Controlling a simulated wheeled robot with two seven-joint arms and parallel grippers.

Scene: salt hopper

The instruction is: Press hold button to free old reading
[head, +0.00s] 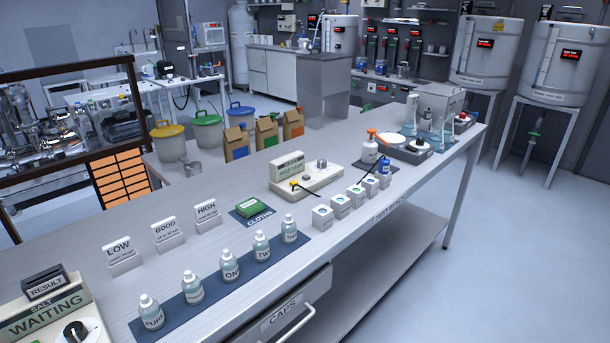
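A cream bench meter (306,180) stands on the long metal bench, right of centre. It has an upright sign-like panel with a green display (288,167), a grey knob on top and a dark probe with a yellow part at its front left. The display text is too small to read surely. I cannot make out which part is the hold button. A second cream unit (55,315) at the lower left reads "SALT WAITING", with a black dial and a dark "RESULT" block. Neither of my grippers is in view.
A blue mat (138,328) carries several labelled bottles. Signs LOW (122,254), GOOD (167,234) and HIGH (207,214) stand behind. A cloths pack (252,207), small white boxes (322,217), an orange-topped spray bottle (370,152) and glassware share the bench (225,265). The right floor is clear.

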